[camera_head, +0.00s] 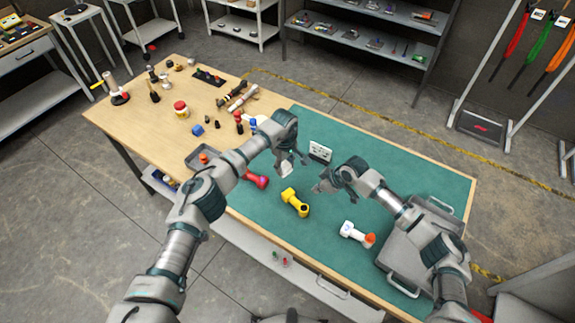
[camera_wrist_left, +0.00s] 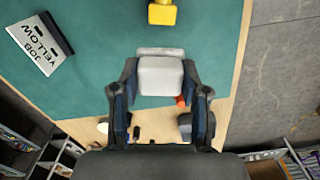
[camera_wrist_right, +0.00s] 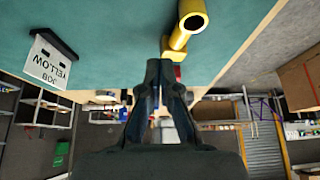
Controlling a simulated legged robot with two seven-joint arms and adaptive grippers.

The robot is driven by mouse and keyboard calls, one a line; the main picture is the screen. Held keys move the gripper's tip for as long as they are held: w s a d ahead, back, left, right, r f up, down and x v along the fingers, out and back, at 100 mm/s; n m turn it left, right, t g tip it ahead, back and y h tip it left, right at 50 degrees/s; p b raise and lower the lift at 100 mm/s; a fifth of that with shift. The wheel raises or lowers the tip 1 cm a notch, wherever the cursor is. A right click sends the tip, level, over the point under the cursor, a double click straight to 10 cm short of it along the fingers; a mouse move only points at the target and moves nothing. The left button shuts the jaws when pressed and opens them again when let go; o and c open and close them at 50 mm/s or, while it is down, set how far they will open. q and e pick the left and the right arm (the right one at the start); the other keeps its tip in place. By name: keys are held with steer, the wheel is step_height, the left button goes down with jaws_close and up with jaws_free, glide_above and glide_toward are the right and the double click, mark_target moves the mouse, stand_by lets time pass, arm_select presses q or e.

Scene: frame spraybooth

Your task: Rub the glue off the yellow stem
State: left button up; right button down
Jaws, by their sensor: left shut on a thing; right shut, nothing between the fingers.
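The yellow stem (camera_head: 295,202) lies on the green mat, with a dark open end toward the lower right. Its end shows at the top of the left wrist view (camera_wrist_left: 162,12), and its hollow tube is close in the right wrist view (camera_wrist_right: 187,30). I cannot make out glue on it. My left gripper (camera_head: 291,163) is shut on a pale grey-white block (camera_wrist_left: 161,76), above the mat behind the stem and apart from it. My right gripper (camera_head: 322,186) is shut and empty, right of the stem and apart from it.
A card reading "JOB YELLOW" (camera_head: 320,151) stands behind the grippers. A white stem with an orange end (camera_head: 357,233) lies to the right, a pink-red one (camera_head: 256,179) to the left. A grey metal tray (camera_head: 400,270) is at the right. Several small items crowd the wooden left part.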

arm_select(q)
steer(key=shift+s+a, duration=0.1)
steer(key=shift+a, duration=0.05)
steer(key=shift+d+r, duration=0.1)
steer(key=shift+d, duration=0.4)
steer(key=shift+d+r, duration=0.15)
steer(key=shift+r, duration=0.35)
steer(key=shift+a+r+p, duration=0.2)
steer(key=shift+r+p, duration=0.4)
steer(key=shift+r, duration=0.2)
steer(key=shift+a+r, duration=0.2)
steer(key=shift+a, duration=0.25)
arm_select(e)
steer(key=v, duration=1)
steer(key=shift+w+r, duration=0.15)
steer(key=shift+r, duration=0.15)
